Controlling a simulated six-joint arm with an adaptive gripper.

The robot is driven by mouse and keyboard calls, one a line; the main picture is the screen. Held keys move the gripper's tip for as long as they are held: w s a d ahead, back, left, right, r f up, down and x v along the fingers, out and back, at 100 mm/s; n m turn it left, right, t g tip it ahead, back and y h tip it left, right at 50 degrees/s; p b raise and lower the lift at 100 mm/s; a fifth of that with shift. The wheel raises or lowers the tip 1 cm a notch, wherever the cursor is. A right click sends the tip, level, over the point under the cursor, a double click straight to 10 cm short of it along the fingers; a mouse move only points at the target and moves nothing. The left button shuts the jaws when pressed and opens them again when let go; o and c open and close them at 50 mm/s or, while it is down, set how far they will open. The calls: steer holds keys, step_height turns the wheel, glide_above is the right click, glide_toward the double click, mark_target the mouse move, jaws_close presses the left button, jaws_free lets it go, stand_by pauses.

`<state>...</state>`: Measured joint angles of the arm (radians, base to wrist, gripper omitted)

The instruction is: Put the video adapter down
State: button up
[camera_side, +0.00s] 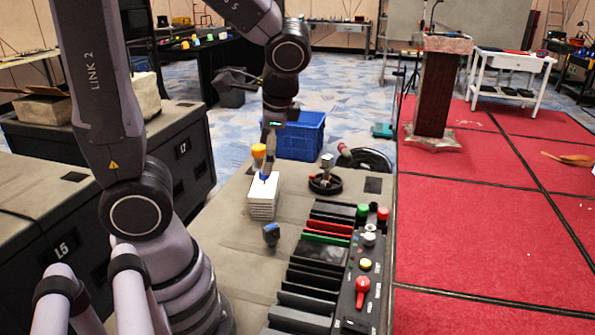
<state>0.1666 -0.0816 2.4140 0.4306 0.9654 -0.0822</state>
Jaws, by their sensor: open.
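My gripper (266,158) points down over a stack of white, flat pieces (263,203) on the grey table. It is open, but its fingers look small and narrow from this side. A small blue piece (264,176) shows right at the fingertips, over the top of the stack. I cannot tell whether it touches the fingers or is part of them. A small blue-grey connector-like piece (271,234), possibly the video adapter, stands on the table in front of the stack, apart from my gripper.
A slotted black rack (318,252) and a control panel with coloured knobs (365,264) fill the table's right side. An orange-topped item (258,151) stands behind the stack. A dark round holder (325,184) is to its right. A blue crate (298,137) lies beyond. Bare table (240,258) shows at front left.

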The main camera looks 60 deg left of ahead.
steer(key=s+d+r+n+t+h, duration=0.3)
steer(key=s+r+t, duration=0.3)
steer(key=r, duration=0.2)
steer(key=shift+r+n+h, duration=0.3)
steer(key=shift+n+h, duration=0.3)
steer(key=shift+s+d, duration=0.1)
stand_by(0.4)
